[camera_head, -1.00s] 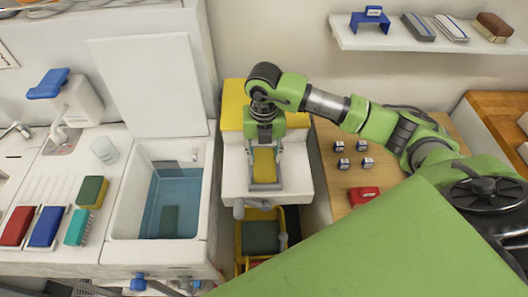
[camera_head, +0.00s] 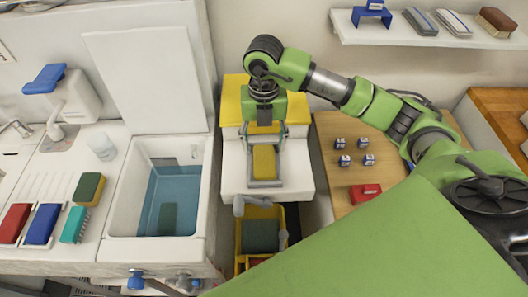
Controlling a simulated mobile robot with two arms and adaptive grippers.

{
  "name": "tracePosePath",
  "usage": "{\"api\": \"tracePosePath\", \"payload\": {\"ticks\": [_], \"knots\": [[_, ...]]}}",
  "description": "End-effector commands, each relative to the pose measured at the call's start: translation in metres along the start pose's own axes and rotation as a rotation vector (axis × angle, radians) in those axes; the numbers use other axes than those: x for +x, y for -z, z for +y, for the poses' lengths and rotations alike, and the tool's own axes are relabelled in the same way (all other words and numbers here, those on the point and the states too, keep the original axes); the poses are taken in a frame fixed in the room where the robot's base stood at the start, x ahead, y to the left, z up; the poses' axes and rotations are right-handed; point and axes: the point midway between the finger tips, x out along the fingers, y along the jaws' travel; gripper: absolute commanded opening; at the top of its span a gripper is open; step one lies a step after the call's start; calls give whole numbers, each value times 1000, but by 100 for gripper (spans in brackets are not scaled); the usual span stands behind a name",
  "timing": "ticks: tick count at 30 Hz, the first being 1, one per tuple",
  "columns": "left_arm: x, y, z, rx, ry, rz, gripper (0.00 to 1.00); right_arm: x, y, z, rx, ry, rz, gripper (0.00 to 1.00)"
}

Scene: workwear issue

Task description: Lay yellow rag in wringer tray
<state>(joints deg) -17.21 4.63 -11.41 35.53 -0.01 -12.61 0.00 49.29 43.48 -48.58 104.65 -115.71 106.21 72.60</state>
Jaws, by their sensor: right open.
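The yellow rag (camera_head: 264,160) lies flat within the grey-edged wringer tray (camera_head: 265,184) on the white wringer unit (camera_head: 299,170). My right gripper (camera_head: 265,126) is above the far end of the tray, pointing down. It is open and appears apart from the rag, though its fingertips blend with the grey tray frame. The far end of the rag is partly hidden by the gripper. My left gripper is not in view.
A sink with blue water (camera_head: 185,195) is left of the wringer. Brushes and a sponge (camera_head: 88,188) lie farther left. A wooden table (camera_head: 345,190) at right holds several small boxes and a red item (camera_head: 365,193). A yellow bin (camera_head: 260,235) stands below.

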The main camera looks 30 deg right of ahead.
Motion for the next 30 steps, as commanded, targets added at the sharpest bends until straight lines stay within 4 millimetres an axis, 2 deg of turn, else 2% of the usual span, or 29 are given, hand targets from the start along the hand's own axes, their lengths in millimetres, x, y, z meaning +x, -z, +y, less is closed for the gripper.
{"api": "tracePosePath", "payload": {"ticks": [1,6,12,30], "knots": [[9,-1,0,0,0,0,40,-10,-2,1,-2,-3,-7,56],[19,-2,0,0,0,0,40,-47,-1,1,-1,-3,-6,56],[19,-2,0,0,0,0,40,-71,-1,0,-1,0,-3,56],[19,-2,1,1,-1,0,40,-77,0,0,0,1,0,56]]}}
